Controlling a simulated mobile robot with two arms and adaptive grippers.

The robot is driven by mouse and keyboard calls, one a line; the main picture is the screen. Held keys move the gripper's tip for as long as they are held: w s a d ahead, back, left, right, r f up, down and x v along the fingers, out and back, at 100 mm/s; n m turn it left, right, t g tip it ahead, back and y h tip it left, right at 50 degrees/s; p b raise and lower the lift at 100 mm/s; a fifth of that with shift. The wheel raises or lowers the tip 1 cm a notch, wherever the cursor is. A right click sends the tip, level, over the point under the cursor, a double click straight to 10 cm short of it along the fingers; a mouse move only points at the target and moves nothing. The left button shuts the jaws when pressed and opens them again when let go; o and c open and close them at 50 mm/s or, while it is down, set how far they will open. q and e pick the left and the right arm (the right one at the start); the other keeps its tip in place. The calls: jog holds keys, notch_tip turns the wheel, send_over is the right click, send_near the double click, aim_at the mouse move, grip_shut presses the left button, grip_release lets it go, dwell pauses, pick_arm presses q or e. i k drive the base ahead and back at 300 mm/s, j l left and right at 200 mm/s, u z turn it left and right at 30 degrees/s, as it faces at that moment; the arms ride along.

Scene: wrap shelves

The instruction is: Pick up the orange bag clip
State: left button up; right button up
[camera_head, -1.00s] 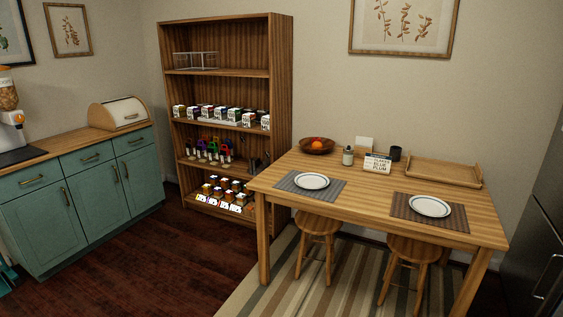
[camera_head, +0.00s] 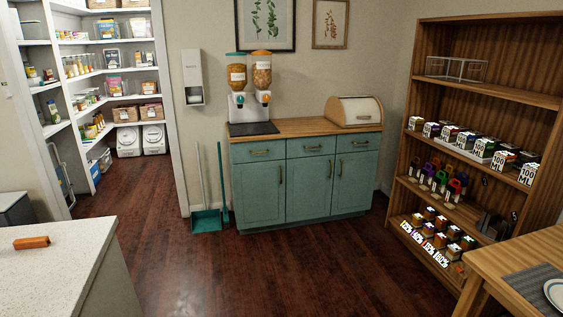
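A small orange bar-shaped object, which looks like the orange bag clip (camera_head: 31,242), lies on the pale speckled countertop (camera_head: 45,283) at the lower left. It lies flat near the far part of the counter, with nothing touching it. Neither of my grippers shows in the head view.
A teal cabinet (camera_head: 304,186) with cereal dispensers (camera_head: 250,75) and a bread box (camera_head: 354,110) stands at the back. A wooden shelf (camera_head: 482,84) and dining table (camera_head: 500,262) are at right. A broom and dustpan (camera_head: 206,219) lean by the pantry opening. The dark floor between is clear.

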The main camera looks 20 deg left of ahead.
aim_at(41, 241)
jog(key=i+u, duration=0.15)
jog(key=u, duration=0.25)
jog(key=i+l+u, duration=0.1)
jog(key=u, duration=0.3)
jog(key=i+l+u, duration=0.1)
jog(key=u, duration=0.3)
jog(key=i+l+u, duration=0.1)
jog(key=u, duration=0.3)
jog(key=l+u, duration=0.15)
jog(key=u, duration=0.25)
jog(key=i+l+u, duration=0.15)
jog(key=u, duration=0.25)
jog(key=i+l+u, duration=0.15)
jog(key=l+u, duration=0.25)
jog(key=i+l+u, duration=0.1)
jog(key=u, duration=0.3)
jog(key=l+u, duration=0.8)
